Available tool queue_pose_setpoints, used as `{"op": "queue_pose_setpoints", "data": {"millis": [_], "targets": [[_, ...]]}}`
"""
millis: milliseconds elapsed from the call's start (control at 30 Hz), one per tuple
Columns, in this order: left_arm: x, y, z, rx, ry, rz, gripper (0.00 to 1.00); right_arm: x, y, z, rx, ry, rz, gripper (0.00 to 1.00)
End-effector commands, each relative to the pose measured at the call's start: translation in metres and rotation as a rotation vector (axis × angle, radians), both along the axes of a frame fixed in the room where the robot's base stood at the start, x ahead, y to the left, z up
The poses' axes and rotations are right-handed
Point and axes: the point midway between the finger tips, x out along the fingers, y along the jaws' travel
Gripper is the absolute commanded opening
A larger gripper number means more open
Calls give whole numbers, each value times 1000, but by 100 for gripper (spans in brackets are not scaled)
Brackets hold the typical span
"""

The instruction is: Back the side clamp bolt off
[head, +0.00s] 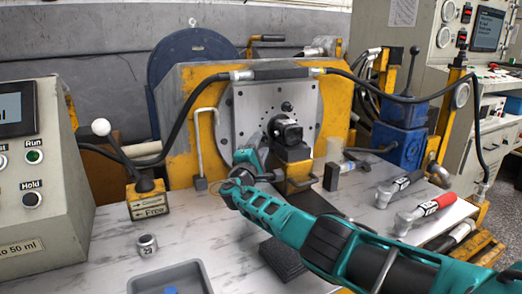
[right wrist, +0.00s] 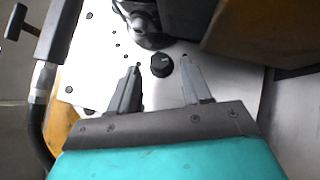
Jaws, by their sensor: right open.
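A dark motor (head: 286,132) sits on a yellow-and-black bracket (head: 297,172) against an upright metal plate (head: 250,108). My right gripper (right wrist: 160,68) is open, with its two fingers apart. In the right wrist view a small round black bolt head or knob (right wrist: 161,65) appears between the fingertips, in front of the plate (right wrist: 95,45). The fingers do not visibly touch it. I cannot tell for sure that it is the side clamp bolt. In the head view my right arm reaches to the left of the motor, and its fingertips are hard to make out. My left gripper is not in view.
A lever with a white ball (head: 101,127) and a control box (head: 35,170) stand at left. A grey tray (head: 140,284) and a small numbered metal weight (head: 147,245) are at the front. A black hose (head: 180,125) arches over the plate.

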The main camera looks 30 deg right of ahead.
Motion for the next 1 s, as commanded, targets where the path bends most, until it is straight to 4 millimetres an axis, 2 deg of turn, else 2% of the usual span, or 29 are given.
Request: {"op": "queue_pose_setpoints", "data": {"millis": [33,167,600,1000], "targets": [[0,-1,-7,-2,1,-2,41,4,-3,-2,-1,-3,-1,48],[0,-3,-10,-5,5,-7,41,9,-10,1,-1,-1,-1,48],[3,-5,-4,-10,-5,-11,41,13,-13,5,1,0,1,48],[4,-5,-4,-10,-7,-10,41,12,-13,4,1,-1,0,9]]}}
